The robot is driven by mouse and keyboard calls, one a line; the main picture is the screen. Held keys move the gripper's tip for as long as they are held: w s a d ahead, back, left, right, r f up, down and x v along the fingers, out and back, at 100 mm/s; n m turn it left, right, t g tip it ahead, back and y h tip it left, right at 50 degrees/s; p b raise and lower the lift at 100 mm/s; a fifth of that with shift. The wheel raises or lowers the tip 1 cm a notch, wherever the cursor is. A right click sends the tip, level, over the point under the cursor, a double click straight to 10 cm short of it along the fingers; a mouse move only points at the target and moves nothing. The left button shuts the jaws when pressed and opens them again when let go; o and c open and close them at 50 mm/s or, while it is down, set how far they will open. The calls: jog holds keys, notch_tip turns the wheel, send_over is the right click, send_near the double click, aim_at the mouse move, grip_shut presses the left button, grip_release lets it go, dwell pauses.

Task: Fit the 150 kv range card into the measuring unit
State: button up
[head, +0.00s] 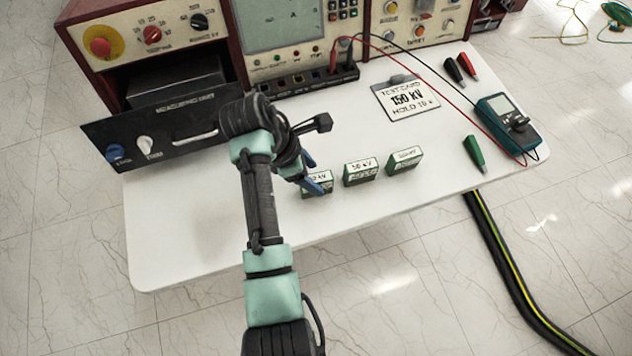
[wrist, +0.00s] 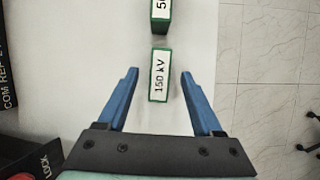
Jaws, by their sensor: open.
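The 150 kV range card (wrist: 158,85) is a small green block with a white label, on the white table. In the head view, the leftmost green card (head: 318,184) is partly hidden by my blue fingers. My gripper (wrist: 159,74) is open, with one blue finger on each side of the 150 kV card in the wrist view and a gap on both sides. I cannot tell how far down the fingers reach. The measuring unit (head: 185,128) is at the left, its black front panel standing out from the console, with blue and white knobs and a handle.
Two more green cards (head: 361,172) (head: 404,160) stand to the right in a row. A test card sign (head: 406,97), a teal meter (head: 507,125), leads and clips lie further right. The console (head: 290,40) stands behind. The table's front left is clear.

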jog(key=shift+x, duration=1.2)
jog(key=shift+r, duration=0.1)
grip_shut()
